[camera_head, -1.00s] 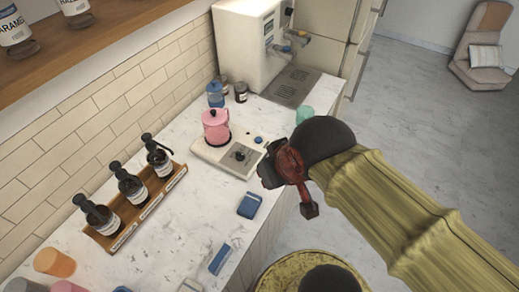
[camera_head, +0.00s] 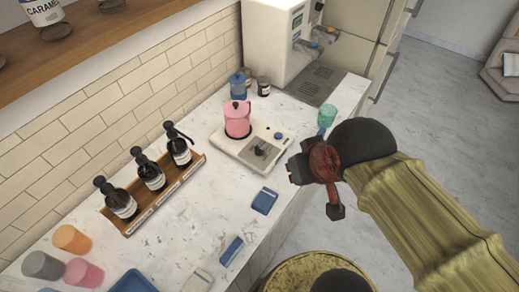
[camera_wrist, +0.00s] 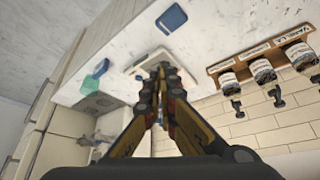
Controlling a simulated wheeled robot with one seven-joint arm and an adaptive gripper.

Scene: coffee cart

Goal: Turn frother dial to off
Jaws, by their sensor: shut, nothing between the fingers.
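The frother is a white base (camera_head: 231,153) on the marble counter, with a pink pitcher (camera_head: 238,122) on its back left part. Its dark dial (camera_head: 261,149) is on the base's right part, beside a small blue button (camera_head: 279,135); I cannot tell the dial's setting. My gripper (camera_head: 296,169) is shut and empty, to the right of the dial and apart from it in the head view. In the wrist view my closed fingertips (camera_wrist: 163,70) overlap the pale frother base (camera_wrist: 143,63) and hide part of it, including the dial.
A syrup rack (camera_head: 150,208) with dark pump bottles stands left. A teal cup (camera_head: 327,115) and a coffee machine (camera_head: 277,45) are behind. A blue item (camera_head: 264,200) lies in front of the frother. Cups (camera_head: 72,239) stand at the front left. Bare counter separates them.

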